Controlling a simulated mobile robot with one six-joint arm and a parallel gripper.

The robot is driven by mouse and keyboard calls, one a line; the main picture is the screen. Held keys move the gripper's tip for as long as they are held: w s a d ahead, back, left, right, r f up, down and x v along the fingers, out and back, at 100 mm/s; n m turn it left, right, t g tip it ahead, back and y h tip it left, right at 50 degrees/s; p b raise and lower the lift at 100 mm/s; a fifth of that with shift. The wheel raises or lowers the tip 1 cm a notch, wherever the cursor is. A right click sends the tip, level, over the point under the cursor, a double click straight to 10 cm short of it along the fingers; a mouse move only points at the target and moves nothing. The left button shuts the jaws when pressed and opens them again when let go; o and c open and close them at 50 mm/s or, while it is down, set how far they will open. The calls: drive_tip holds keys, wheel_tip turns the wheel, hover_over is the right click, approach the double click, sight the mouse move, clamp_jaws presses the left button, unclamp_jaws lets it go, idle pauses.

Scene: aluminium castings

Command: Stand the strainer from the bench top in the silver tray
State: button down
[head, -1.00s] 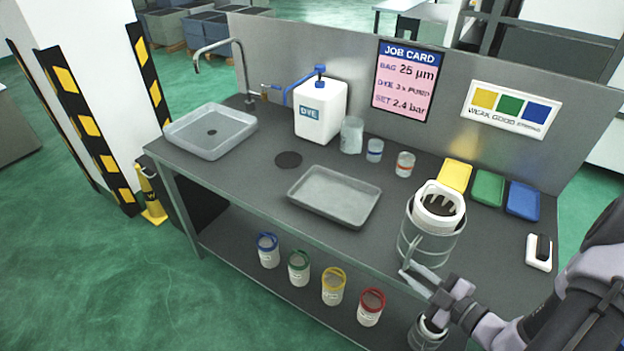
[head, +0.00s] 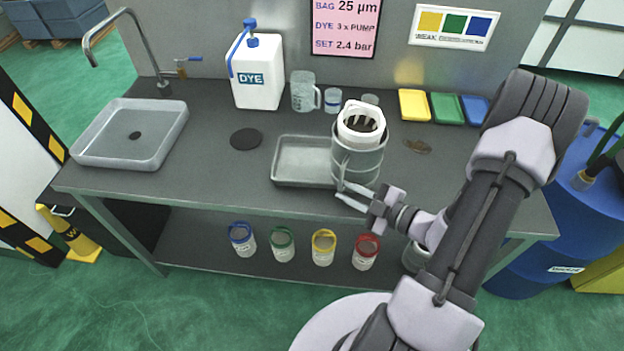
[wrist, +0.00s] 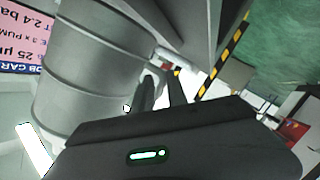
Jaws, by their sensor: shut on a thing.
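The strainer (head: 357,167) is a grey metal cylinder with a white rim and a dark slotted inside at its top. It is upright at the right end of the silver tray (head: 303,161) and hides that end. I cannot tell whether it hangs above the tray or touches it. My gripper (head: 352,194) is shut on the strainer's handle at its front side. In the wrist view the ribbed metal wall of the strainer (wrist: 90,65) fills the left, beside the fingers (wrist: 163,92). The rest of the tray looks empty.
A sink (head: 132,133), a dark disc (head: 246,139) and a white dye canister (head: 257,72) are to the left. A jug (head: 303,91) and small cups (head: 332,101) stand behind the tray. Coloured pads (head: 414,105) lie at back right, near a brown patch (head: 417,146).

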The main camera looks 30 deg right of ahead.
drive_tip(key=b+x, duration=0.1)
drive_tip(key=x, duration=0.2)
drive_tip(key=r+x, duration=0.1)
drive_tip(key=x, duration=0.3)
drive_tip(key=b+x, duration=0.1)
drive_tip(key=x, duration=0.3)
drive_tip(key=shift+w+a+r+b, duration=0.15)
drive_tip(key=shift+a+b, duration=0.15)
drive_tip(key=shift+b, duration=0.05)
wheel_tip(320, 180, down, 4)
drive_tip(key=shift+r+b, duration=0.15)
drive_tip(key=shift+b, duration=1.1)
drive_tip(key=shift+r, duration=0.1)
drive_tip(key=c, duration=1.3)
unclamp_jaws()
